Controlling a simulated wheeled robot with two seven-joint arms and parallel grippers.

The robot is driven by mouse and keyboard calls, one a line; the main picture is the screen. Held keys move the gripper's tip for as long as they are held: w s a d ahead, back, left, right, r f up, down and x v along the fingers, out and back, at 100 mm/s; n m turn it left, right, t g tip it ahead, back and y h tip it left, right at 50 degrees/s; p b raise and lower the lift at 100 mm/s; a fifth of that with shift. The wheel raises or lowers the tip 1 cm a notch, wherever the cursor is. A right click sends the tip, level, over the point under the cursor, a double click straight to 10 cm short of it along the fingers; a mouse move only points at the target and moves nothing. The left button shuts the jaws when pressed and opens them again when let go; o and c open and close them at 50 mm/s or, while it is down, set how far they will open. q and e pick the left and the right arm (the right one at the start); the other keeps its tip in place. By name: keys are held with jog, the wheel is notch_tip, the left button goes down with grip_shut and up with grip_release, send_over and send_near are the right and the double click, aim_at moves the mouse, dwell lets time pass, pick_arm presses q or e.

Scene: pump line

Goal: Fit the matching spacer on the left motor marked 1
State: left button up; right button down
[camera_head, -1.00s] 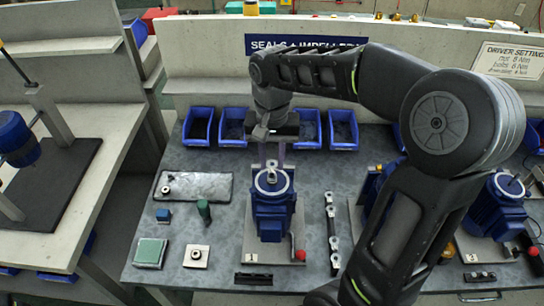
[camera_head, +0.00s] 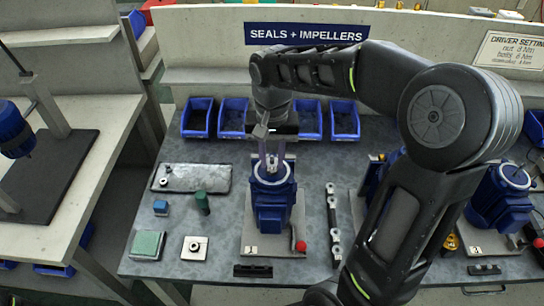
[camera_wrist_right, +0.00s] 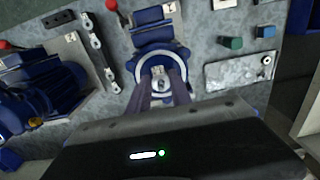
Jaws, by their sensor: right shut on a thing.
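The left motor (camera_head: 270,208) is blue, with a pale ring on top, and stands on a grey base plate (camera_head: 251,238) with a small white label at its front. My right gripper (camera_head: 272,168) points down over the motor's top, its fingers within the ring's outline. In the right wrist view, the gripper (camera_wrist_right: 160,98) is shut on a small metallic piece (camera_wrist_right: 158,84), apparently the spacer, at the middle of the motor's ring (camera_wrist_right: 178,56). The fingers partly hide it, so I cannot tell whether it is seated on the shaft. My left gripper is out of view.
A bar tool (camera_head: 334,225) lies right. Blue bins (camera_head: 197,118) line the back. Another motor (camera_head: 500,200) stands right.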

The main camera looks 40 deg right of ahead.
jog(key=shift+f, duration=0.15)
dwell(0.6)
jog(key=c, duration=0.5)
grip_release()
jog(key=o, duration=0.5)
dwell(0.4)
notch_tip(320, 180, up, 9)
jog(key=p, duration=0.7)
jog(key=shift+s, duration=0.1)
dwell(0.6)
